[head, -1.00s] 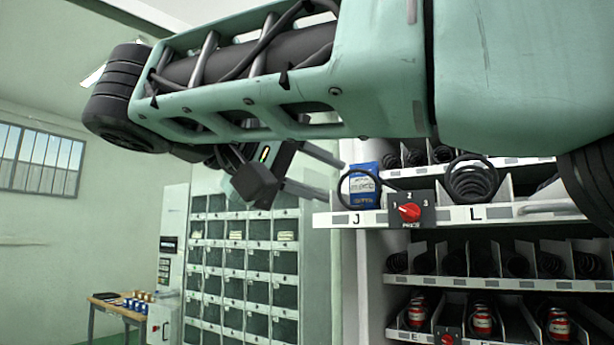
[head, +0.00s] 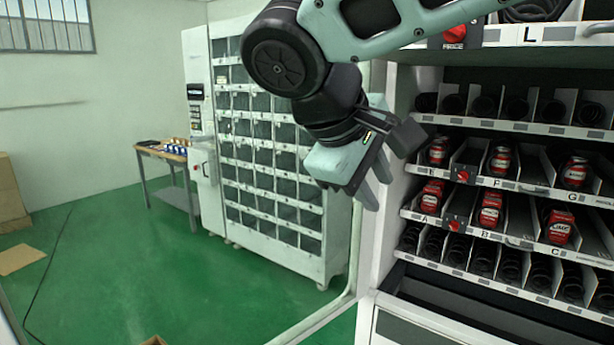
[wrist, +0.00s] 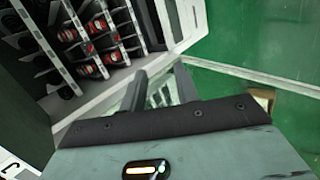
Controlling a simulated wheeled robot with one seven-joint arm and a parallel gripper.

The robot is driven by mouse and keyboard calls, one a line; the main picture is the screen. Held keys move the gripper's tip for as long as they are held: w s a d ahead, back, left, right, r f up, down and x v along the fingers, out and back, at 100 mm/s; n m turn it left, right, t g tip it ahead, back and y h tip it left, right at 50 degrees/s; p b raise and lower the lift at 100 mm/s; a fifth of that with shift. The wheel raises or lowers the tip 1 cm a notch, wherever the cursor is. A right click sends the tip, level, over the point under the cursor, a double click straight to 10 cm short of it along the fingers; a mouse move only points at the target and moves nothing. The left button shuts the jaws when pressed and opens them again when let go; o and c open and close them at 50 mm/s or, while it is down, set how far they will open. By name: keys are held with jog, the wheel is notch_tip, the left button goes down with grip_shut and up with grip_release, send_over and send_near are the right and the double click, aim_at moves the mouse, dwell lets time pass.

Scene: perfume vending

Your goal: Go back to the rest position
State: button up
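My gripper (head: 384,178) hangs below my dark wrist joint in the head view, in front of the left edge of the vending machine (head: 385,245). It points down and to the right. In the wrist view my gripper (wrist: 161,78) shows two grey fingers with a gap between them. It is open, and I see nothing held in the gap. My arm is bent across the top of the head view and covers part of the machine.
Shelves with red cans (head: 490,212) and black coils stand at the right. A locker cabinet (head: 325,262) stands behind my gripper. A wooden table (head: 170,178) with small items is farther left. Green floor (head: 170,285) is open at the lower left.

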jog(key=s+d+f+g+y, duration=0.2)
jog(key=s+f+y, duration=0.1)
jog(key=s+f, duration=0.6)
jog(key=s+d+f+m+g+y, duration=0.1)
jog(key=s+d+f+g+y, duration=0.2)
jog(key=s+f, duration=0.7)
jog(key=shift+d+f+m, duration=0.25)
jog(key=shift+f+m, duration=0.05)
jog(key=shift+f, duration=0.3)
